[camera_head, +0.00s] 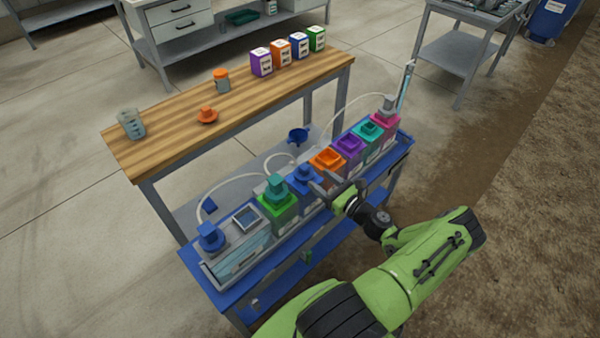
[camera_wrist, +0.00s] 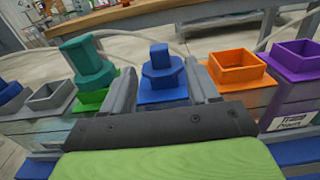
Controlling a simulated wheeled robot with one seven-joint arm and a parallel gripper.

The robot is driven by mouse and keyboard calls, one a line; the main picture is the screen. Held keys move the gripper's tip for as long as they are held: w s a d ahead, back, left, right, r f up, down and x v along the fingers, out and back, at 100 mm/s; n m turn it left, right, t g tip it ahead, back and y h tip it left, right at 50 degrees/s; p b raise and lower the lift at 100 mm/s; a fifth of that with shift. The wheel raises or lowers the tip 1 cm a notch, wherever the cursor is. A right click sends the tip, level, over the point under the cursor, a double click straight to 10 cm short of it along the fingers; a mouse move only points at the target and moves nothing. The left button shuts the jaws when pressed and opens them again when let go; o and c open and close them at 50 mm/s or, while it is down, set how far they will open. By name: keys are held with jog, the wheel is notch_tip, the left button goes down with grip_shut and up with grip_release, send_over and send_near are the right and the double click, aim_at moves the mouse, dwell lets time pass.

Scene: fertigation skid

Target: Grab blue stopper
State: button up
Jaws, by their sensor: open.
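The blue stopper (camera_head: 304,173) sits on the blue tank in the row on the blue skid (camera_head: 232,300). In the wrist view the blue stopper (camera_wrist: 161,68) stands upright, with a wide faceted base and a narrower knob on top. My gripper (camera_head: 325,185) is at the front of the blue tank. In the wrist view my gripper (camera_wrist: 163,85) is open, with one grey finger on each side of the stopper. Whether either finger touches it I cannot tell. The lower part of the blue tank is hidden behind my gripper.
A teal stopper (camera_wrist: 87,62) stands on the green tank just left. An open orange tank (camera_wrist: 235,68) and purple tank (camera_wrist: 296,58) are to the right. Thin hoses arch behind the row. A wooden bench (camera_head: 180,118) with bottles and boxes stands behind.

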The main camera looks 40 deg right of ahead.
aim_at(301, 165)
jog(key=w+b, duration=0.2)
jog(key=w, duration=0.8)
jog(key=shift+a, duration=0.15)
jog(key=c, duration=1)
